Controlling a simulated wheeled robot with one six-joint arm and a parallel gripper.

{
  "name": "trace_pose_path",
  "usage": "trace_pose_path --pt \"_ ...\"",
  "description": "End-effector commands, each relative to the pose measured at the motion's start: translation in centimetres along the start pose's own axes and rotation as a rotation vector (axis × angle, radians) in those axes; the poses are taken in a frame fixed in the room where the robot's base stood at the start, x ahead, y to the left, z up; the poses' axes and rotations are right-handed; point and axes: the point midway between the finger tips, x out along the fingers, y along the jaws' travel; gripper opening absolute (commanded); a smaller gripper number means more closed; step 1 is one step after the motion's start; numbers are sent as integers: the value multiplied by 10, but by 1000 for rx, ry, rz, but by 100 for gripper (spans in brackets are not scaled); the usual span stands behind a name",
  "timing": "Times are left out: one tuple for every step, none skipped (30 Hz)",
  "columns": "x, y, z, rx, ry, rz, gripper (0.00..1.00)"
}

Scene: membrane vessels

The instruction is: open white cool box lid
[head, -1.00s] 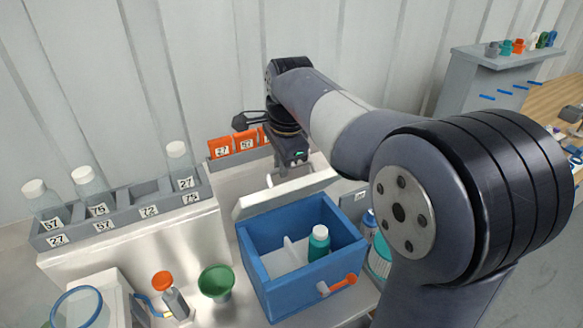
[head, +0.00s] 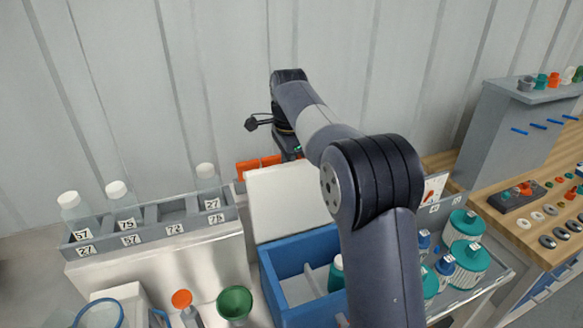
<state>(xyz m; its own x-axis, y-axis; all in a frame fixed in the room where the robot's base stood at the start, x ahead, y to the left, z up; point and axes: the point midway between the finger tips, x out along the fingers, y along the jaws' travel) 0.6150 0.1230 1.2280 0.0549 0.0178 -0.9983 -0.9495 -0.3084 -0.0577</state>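The cool box (head: 286,262) is a blue open-topped box on the bench, in the lower middle of the head view. Its white lid (head: 290,200) stands raised, nearly upright, at the back edge of the box. My gripper (head: 291,150) is behind the lid's upper edge. Its fingertips are hidden by the lid, so I cannot tell whether it touches the lid or is open or shut.
A grey rack (head: 150,226) with numbered bottles stands at the left. Orange numbered blocks (head: 257,166) are behind the lid. Teal-capped bottles (head: 467,262) stand at the right, beside a wooden bench with small parts.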

Motion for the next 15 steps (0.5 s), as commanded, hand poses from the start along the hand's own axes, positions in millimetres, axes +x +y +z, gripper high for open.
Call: trace_pose_path --pt "5 -1 0 0 -2 9 0" --pt "5 -2 0 0 -2 8 0" --pt "5 -3 0 0 -2 8 0" --pt "5 -4 0 0 -2 7 0" --pt "5 -4 0 0 -2 7 0" --pt "5 -4 0 0 -2 7 0" --pt "5 -5 0 0 -2 6 0" --pt "5 -5 0 0 -1 6 0" --pt "5 -5 0 0 -1 6 0" --pt "5 -5 0 0 -1 5 0" --pt "5 -5 0 0 -1 5 0" --pt "5 -5 0 0 -1 5 0" --pt "4 -5 0 0 -1 4 0" --pt "4 -5 0 0 -1 4 0" --pt "4 -5 0 0 -1 4 0"
